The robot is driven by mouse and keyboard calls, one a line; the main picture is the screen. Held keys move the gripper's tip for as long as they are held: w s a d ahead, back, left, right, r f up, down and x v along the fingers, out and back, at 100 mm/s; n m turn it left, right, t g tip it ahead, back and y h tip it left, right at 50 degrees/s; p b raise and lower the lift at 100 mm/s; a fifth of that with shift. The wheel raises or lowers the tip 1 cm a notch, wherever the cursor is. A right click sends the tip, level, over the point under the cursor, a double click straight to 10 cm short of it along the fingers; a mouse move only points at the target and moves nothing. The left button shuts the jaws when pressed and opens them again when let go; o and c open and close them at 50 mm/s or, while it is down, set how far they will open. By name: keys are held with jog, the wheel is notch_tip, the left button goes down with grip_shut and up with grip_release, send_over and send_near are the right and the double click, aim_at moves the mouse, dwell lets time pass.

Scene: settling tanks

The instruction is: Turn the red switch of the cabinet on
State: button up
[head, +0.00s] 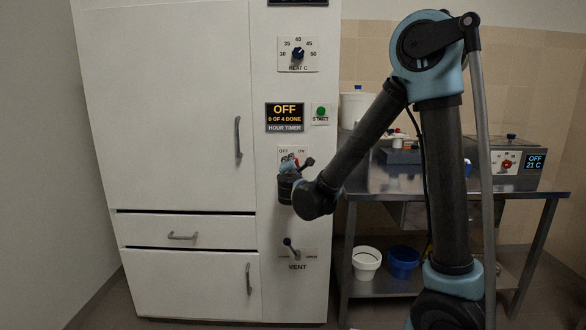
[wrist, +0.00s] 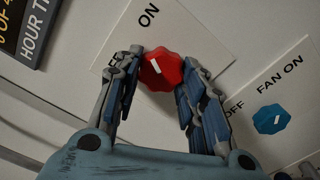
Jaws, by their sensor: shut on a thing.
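The white cabinet (head: 165,95) stands at the left of the head view, with a control panel down its right side. The red switch (wrist: 161,72) is a lobed knob with a white mark on a white plate (wrist: 183,25). "ON" reads above it in the wrist view; the "OFF" label is partly hidden by a finger. My gripper (wrist: 159,76) has one finger on each side of the knob and is shut on it. In the head view my gripper (head: 289,178) is at the panel and mostly hides the switch.
A blue FAN knob (wrist: 270,119) sits close beside the right finger. A VENT lever (head: 291,247) is below my gripper, and a timer display (head: 285,117) reading OFF, 0 of 4 done, is above. A steel table (head: 395,183) stands at right.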

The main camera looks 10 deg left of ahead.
jog(key=shift+d+m, duration=0.2)
jog(key=shift+m, duration=0.7)
jog(key=o, duration=1)
jog(key=shift+f, duration=0.1)
jog(key=shift+o, duration=0.2)
jog(key=shift+a, duration=0.1)
jog(key=v, duration=1.2)
jog(key=shift+w, duration=0.1)
